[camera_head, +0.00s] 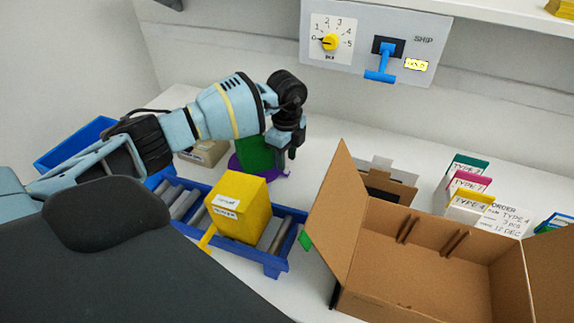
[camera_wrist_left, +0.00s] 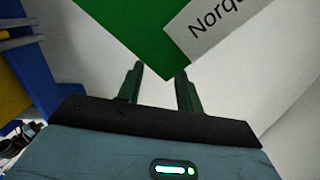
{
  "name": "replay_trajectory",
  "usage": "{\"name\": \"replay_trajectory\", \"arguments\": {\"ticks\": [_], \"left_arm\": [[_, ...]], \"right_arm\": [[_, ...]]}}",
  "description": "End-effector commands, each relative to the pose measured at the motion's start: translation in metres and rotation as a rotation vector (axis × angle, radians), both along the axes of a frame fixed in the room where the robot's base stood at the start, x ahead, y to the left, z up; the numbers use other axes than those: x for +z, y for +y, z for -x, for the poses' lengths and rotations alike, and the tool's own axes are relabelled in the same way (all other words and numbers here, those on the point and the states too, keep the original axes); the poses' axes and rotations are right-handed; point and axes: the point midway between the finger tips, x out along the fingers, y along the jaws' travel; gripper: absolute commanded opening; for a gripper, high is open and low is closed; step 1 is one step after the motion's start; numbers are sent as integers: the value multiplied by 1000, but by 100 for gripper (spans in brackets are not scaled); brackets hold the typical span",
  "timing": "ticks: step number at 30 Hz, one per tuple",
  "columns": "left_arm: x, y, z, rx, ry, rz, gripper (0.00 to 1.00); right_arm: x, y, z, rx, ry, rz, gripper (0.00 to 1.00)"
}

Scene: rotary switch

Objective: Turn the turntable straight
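A purple turntable (camera_head: 275,175) lies on the white table behind the roller conveyor, mostly hidden by the green box on it and the yellow box. The green box (camera_head: 253,153) stands on the turntable, its top partly covered by my left arm. In the left wrist view the green box (camera_wrist_left: 125,25) is close up and slanted, with a white label (camera_wrist_left: 215,28). My left gripper (camera_head: 286,156) points down at the box's right side; its fingers (camera_wrist_left: 160,70) are apart with nothing visibly between them. My right gripper is not in view.
A yellow box (camera_head: 238,208) sits on the blue roller conveyor (camera_head: 272,265). An open cardboard box (camera_head: 432,260) stands at the right. A grey panel (camera_head: 375,18) on the wall carries a yellow rotary knob (camera_head: 330,42) and a blue lever (camera_head: 381,68).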

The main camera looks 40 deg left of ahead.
Motion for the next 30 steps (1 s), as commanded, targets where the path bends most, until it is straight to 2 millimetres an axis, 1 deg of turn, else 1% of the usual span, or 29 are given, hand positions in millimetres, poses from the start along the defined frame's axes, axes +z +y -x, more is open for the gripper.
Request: {"name": "replay_trajectory", "arguments": {"ticks": [1, 3, 7, 11, 18, 20, 24, 27, 30], "left_arm": [[-9, 0, 1, 0, 4, 0, 36], [-18, 0, 1, 0, 3, 0, 36], [-29, 0, 1, -1, 2, -1, 36], [-34, 0, 0, -2, 0, 0, 36], [-34, 0, 0, -1, -1, 0, 36], [-34, 0, 0, -1, -1, 0, 30], [-34, 0, 0, -1, -1, 0, 11], [-34, 0, 0, -1, -1, 0, 0], [-34, 0, 0, -1, -1, 0, 0]], "right_arm": [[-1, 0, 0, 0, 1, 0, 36], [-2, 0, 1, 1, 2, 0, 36], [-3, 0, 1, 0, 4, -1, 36], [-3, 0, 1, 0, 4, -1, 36], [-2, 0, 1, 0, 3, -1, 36], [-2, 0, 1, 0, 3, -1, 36], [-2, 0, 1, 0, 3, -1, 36], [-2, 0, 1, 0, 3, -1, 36], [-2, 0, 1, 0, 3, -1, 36]]}}
